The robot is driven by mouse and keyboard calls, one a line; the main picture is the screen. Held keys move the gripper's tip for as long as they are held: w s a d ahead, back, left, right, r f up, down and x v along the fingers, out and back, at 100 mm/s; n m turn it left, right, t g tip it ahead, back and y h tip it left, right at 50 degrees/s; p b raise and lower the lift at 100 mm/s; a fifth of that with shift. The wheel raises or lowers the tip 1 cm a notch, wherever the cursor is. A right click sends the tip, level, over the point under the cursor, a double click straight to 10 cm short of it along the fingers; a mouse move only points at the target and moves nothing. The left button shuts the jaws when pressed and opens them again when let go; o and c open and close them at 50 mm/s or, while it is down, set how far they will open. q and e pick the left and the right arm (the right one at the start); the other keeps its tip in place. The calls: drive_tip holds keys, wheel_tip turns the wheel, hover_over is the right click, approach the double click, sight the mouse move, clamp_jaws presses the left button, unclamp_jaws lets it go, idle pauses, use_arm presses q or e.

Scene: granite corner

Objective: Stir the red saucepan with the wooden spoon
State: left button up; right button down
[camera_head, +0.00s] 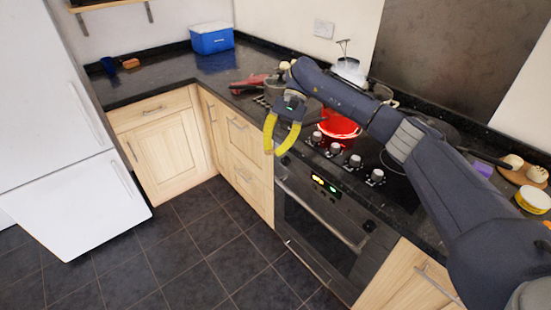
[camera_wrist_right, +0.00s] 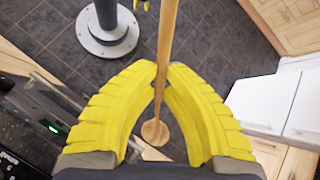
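The red saucepan (camera_head: 338,124) stands on the hob in the head view, partly hidden behind my right arm. My right gripper (camera_head: 271,151) hangs out in front of the counter edge, left of the saucepan and apart from it. In the right wrist view, its yellow fingers (camera_wrist_right: 163,68) close around the shaft of the wooden spoon (camera_wrist_right: 163,38). The spoon's round end (camera_wrist_right: 155,132) shows below, between the fingers. In the head view the spoon is hardly discernible.
A grey pot (camera_head: 275,88) and a red item (camera_head: 248,83) sit left of the saucepan. A white pot (camera_head: 350,70) stands behind it. A blue box (camera_head: 212,38) is in the corner. Bread (camera_head: 513,161) and a yellow tin (camera_head: 533,200) are at right. Oven knobs line the front.

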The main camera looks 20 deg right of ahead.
drive_tip(key=w+d+r+m+t+y, duration=0.6)
drive_tip(key=w+r, duration=0.4)
drive_tip(key=w, duration=0.4)
drive_tip(key=w+d+r+m+t, duration=0.3)
drive_tip(key=w+d+m+t, duration=0.15)
drive_tip(key=d, duration=0.65)
drive_tip(key=w+d+r+m+t, duration=0.1)
drive_tip(key=d+m+t, duration=0.15)
drive_tip(key=d, duration=0.45)
drive_tip(key=w+d+m+t, duration=0.2)
drive_tip(key=d+t, duration=0.1)
drive_tip(key=d, duration=0.3)
drive_tip(key=shift+s+a+f, duration=1.2)
drive_tip(key=shift+a+f, duration=0.85)
drive_tip(key=shift+f, duration=0.4)
drive_tip(key=w+d+f, duration=0.2)
drive_tip(key=d+f, duration=0.2)
drive_tip(key=f, duration=0.4)
drive_tip(key=shift+d+f+h, duration=0.15)
drive_tip(key=shift+d+h, duration=0.25)
drive_tip(key=shift+w, duration=0.1)
drive_tip(key=shift+f, duration=0.1)
